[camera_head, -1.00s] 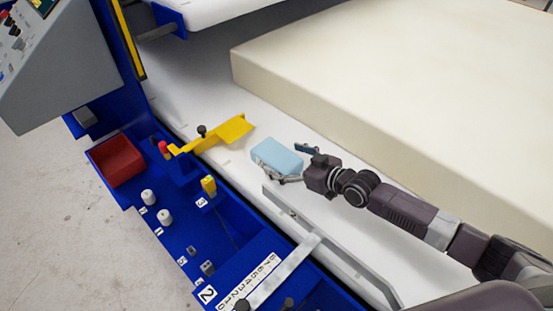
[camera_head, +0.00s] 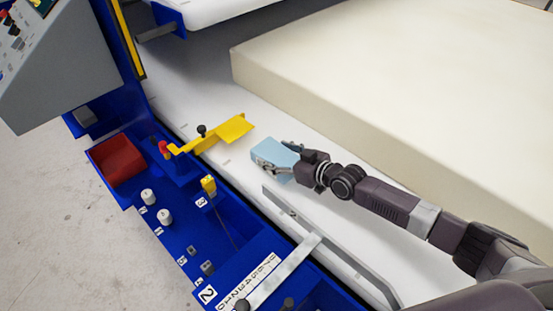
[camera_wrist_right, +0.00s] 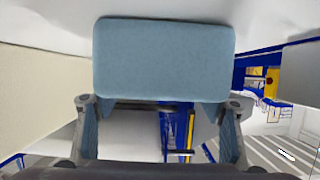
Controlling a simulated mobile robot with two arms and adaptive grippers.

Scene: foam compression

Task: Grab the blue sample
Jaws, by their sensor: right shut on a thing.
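The blue sample (camera_head: 277,152) is a light blue rounded block over the white bed, beside the big cream foam block. My right gripper (camera_head: 276,160) is around it, with fingers on both sides, shut on it. In the right wrist view the sample (camera_wrist_right: 165,58) fills the upper middle, and my right gripper's two fingers (camera_wrist_right: 162,115) reach up to its lower edge at both ends. Whether the sample still touches the bed cannot be told. My left gripper is not in view.
The large cream foam block (camera_head: 400,90) lies behind and to the right. A yellow bracket (camera_head: 220,136) is left of the sample. A grey metal rail (camera_head: 325,245) runs in front. The blue machine edge holds a red tray (camera_head: 118,158) and white knobs (camera_head: 150,196).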

